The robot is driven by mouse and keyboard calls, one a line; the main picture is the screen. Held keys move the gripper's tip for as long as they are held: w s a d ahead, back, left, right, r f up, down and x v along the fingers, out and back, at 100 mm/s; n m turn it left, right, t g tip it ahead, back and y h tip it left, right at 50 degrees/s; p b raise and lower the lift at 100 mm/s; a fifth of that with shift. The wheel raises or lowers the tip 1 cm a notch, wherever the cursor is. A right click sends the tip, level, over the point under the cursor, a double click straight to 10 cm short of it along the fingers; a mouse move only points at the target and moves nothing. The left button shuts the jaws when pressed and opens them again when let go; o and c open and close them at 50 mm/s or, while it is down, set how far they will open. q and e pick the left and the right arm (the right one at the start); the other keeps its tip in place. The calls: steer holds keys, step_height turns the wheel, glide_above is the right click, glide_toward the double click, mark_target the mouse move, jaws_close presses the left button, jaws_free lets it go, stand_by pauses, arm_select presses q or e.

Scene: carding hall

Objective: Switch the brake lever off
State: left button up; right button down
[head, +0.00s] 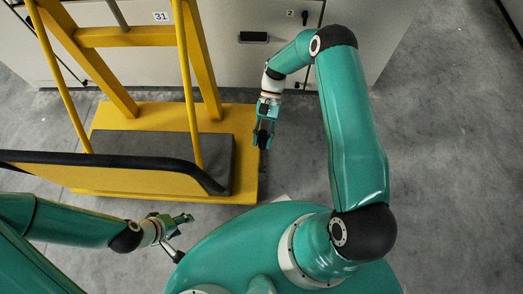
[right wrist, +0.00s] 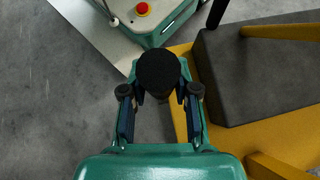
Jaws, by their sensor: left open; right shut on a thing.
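My right gripper (head: 264,135) is at the right edge of the yellow trolley (head: 250,180). Its fingers are closed around a dark round knob, which looks like the top of the brake lever. In the right wrist view the black knob (right wrist: 157,70) sits between the two fingers of the right gripper (right wrist: 157,98). Most of the lever below the knob is hidden, so its exact tilt cannot be told. My left gripper (head: 182,222) is open and empty, in front of the trolley's near edge and apart from the lever.
The trolley has a dark grey deck (head: 170,146), upright yellow posts (head: 190,85) and a black-topped rail (head: 110,160) at the near left. Pale cabinets (head: 230,65) stand behind it. Grey floor (head: 445,130) is clear on the right.

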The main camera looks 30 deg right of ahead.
arm_select(q)
steer(key=shift+f+b, duration=2.15)
steer(key=shift+f, duration=0.75)
arm_select(e)
steer(key=shift+w+d+f+g+y, duration=0.15)
steer(key=shift+w+d, duration=0.2)
steer(key=shift+w, duration=0.2)
steer(key=shift+w+d+g+y, duration=0.1)
steer(key=shift+w+d+g, duration=0.1)
steer(key=shift+w+d, duration=0.25)
steer(key=shift+w+d+f+g+y, duration=0.15)
steer(key=shift+w+d, duration=0.1)
steer(key=shift+w, duration=0.4)
steer(key=shift+r, duration=0.15)
steer(key=c, duration=0.8)
jaws_free()
steer(key=shift+c, duration=0.2)
steer(key=v, duration=0.7)
steer(key=shift+w+d, duration=0.2)
